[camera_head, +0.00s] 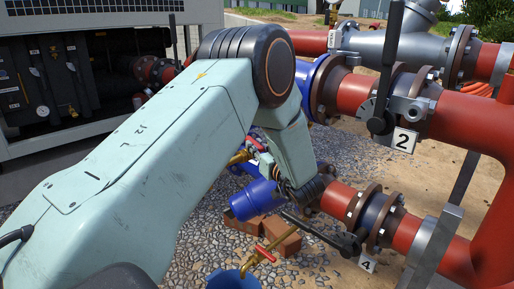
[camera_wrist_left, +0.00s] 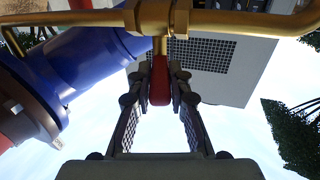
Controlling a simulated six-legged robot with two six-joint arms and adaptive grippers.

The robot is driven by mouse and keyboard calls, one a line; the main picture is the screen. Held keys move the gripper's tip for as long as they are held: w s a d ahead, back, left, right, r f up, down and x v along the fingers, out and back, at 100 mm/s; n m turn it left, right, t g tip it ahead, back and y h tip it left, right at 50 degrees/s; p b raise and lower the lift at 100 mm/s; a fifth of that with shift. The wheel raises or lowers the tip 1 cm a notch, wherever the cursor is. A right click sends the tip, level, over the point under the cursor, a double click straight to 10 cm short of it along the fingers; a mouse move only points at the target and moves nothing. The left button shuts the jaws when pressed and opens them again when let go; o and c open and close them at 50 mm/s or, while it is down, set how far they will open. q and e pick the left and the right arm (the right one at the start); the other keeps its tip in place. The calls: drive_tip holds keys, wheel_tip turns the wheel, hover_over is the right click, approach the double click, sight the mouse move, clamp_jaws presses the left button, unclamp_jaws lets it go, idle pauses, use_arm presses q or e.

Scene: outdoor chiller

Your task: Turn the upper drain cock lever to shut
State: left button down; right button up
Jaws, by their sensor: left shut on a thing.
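The upper drain cock's red lever (camera_wrist_left: 160,82) is between my left gripper's (camera_wrist_left: 158,92) two fingers in the left wrist view. The gripper is shut on it. The lever points from the brass cock body (camera_wrist_left: 160,18) down toward the gripper's palm, crosswise to the brass pipe. In the head view, the red lever (camera_head: 257,143) shows small beside the brass cock (camera_head: 240,157), below my left forearm. My left wrist partly hides the gripper there. My right gripper is not in view.
A lower brass cock with a red lever (camera_head: 265,253) sits above a blue bucket (camera_head: 232,281). Red pipes (camera_head: 455,118) with black-levered valves tagged 2 (camera_head: 404,141) and 4 (camera_head: 367,264) stand at right. Bricks (camera_head: 280,236) lie on gravel. A blue pipe (camera_wrist_left: 85,65) is close to the left gripper.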

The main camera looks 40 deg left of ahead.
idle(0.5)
use_arm(q)
drive_tip(key=n+g, duration=0.1)
drive_tip(key=g+y, duration=0.1)
drive_tip(key=shift+w+d+n+g+p, duration=0.15)
drive_tip(key=shift+w+n+g+p, duration=0.2)
drive_tip(key=shift+w+n+g, duration=0.3)
drive_tip(key=shift+n+g, duration=0.2)
drive_tip(key=shift+g, duration=0.25)
drive_tip(key=shift+w+n+g, duration=0.25)
drive_tip(key=shift+n+g, duration=0.2)
drive_tip(key=shift+g, duration=0.25)
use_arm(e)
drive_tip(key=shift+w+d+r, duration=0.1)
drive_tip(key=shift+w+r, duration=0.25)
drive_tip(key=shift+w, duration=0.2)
use_arm(q)
drive_tip(key=shift+d, duration=0.1)
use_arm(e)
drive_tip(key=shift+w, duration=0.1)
use_arm(q)
drive_tip(key=c, duration=1.2)
unclamp_jaws()
drive_tip(key=d, duration=0.8)
drive_tip(key=s+d, duration=0.1)
drive_tip(key=d, duration=0.3)
